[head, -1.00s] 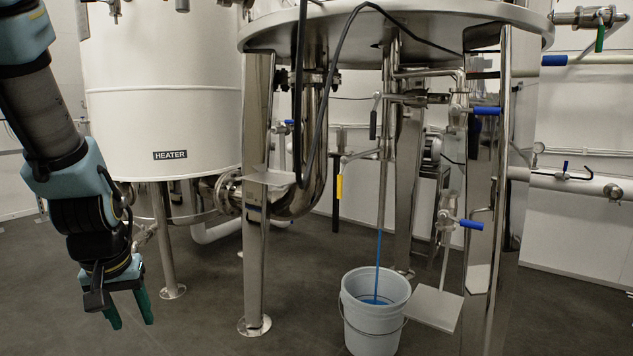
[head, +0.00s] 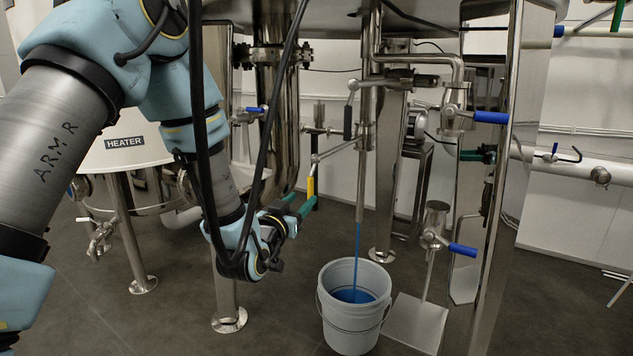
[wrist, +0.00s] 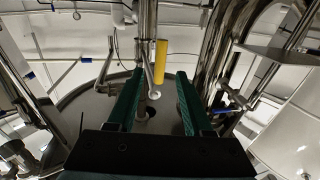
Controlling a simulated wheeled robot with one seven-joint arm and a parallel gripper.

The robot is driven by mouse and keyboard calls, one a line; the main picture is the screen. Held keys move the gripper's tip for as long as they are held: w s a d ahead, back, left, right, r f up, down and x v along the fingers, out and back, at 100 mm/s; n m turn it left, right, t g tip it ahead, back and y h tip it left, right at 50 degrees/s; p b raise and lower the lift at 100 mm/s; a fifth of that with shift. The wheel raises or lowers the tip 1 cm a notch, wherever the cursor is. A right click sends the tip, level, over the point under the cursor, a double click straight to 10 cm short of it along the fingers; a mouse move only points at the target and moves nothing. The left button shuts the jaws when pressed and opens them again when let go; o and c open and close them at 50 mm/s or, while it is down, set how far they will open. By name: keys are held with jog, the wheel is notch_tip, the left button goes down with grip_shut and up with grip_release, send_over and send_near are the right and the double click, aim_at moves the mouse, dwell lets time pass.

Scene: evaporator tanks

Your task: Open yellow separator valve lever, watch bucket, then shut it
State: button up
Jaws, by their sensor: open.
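The yellow valve lever (head: 310,184) hangs down from a thin metal arm left of the separator's drain pipe (head: 362,150). A thin blue stream (head: 357,243) runs from that pipe into the white bucket (head: 350,322) on the floor, and blue liquid (head: 355,296) shows inside it. My gripper (head: 301,204) is open, its green fingers pointing toward the yellow lever, close to its lower end. In the wrist view, the yellow lever (wrist: 161,62) appears between and just beyond the fingertips (wrist: 160,74). I cannot tell whether the fingers touch it.
A steel leg (head: 225,290) of the separator stands beside my forearm. Blue-handled valves (head: 490,117) are at the right. A flat plate (head: 418,322) is right of the bucket. The heater tank (head: 125,150) is behind my arm at left. Floor in front is open.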

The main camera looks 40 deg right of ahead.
jog(key=p+x, duration=0.1)
jog(key=x, duration=0.9)
jog(key=shift+c, duration=0.3)
grip_shut()
dwell(0.9)
